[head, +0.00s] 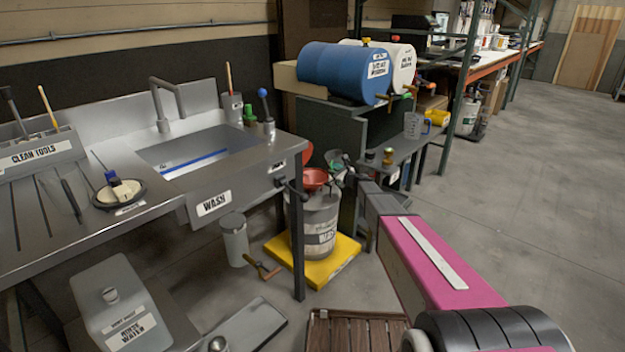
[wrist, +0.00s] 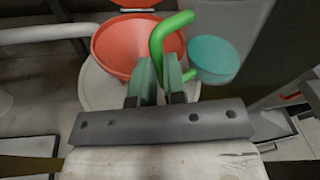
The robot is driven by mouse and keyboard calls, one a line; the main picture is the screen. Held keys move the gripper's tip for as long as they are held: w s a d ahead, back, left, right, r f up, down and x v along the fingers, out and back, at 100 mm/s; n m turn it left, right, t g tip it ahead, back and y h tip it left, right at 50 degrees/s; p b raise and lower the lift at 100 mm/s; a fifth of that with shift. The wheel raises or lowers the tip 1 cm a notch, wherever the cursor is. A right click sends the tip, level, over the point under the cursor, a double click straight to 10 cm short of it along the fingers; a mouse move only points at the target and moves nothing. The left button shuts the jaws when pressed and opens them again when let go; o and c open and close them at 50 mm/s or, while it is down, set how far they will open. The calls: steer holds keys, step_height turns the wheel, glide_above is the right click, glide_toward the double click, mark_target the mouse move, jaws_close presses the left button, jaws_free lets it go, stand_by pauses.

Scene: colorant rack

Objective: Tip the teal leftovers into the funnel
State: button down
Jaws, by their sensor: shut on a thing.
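My gripper (wrist: 160,70) is shut on a green curved handle (wrist: 165,32). The handle appears to belong to a cup whose round teal surface (wrist: 213,60) shows just right of the fingers; the cup's walls are mostly hidden. The wide red funnel (wrist: 118,45) is left of the teal surface and partly behind the fingers. The teal surface looks roughly level, beside the funnel rather than over its middle. In the head view the red funnel (head: 314,178) sits on top of a whitish waste drum (head: 320,232), and my gripper is small and partly hidden by my arm.
The drum stands on a yellow pallet (head: 338,268). A steel sink bench (head: 215,190) is on the left. A dark shelf with a blue barrel (head: 340,70) and a measuring jug (head: 412,125) is behind. Open floor (head: 530,170) lies to the right.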

steer(key=shift+s+a+f+n+h, duration=0.25)
steer(key=shift+a+f+n+h, duration=0.2)
steer(key=shift+a+n+h, duration=0.35)
steer(key=shift+s+a+r+n+g, duration=0.1)
steer(key=shift+a+r+n+g, duration=0.2)
steer(key=shift+n, duration=0.4)
steer(key=shift+f+h, duration=0.3)
steer(key=shift+f+n+h+p, duration=0.3)
steer(key=shift+n+p, duration=0.1)
steer(key=shift+n, duration=0.2)
steer(key=shift+d+f+n+h+p, duration=0.25)
steer(key=shift+f+n+h+p, duration=0.6)
steer(key=shift+n, duration=0.25)
steer(key=shift+r+n+h+p, duration=0.45)
steer(key=shift+n+p, duration=0.05)
steer(key=shift+p, duration=0.05)
stand_by(1.2)
steer(key=shift+s+a+f+n+t+h+p, duration=0.1)
steer(key=shift+a+f+n+t+h+p, duration=0.35)
steer(key=shift+n+p, duration=0.2)
stand_by(1.7)
steer(key=shift+r, duration=0.1)
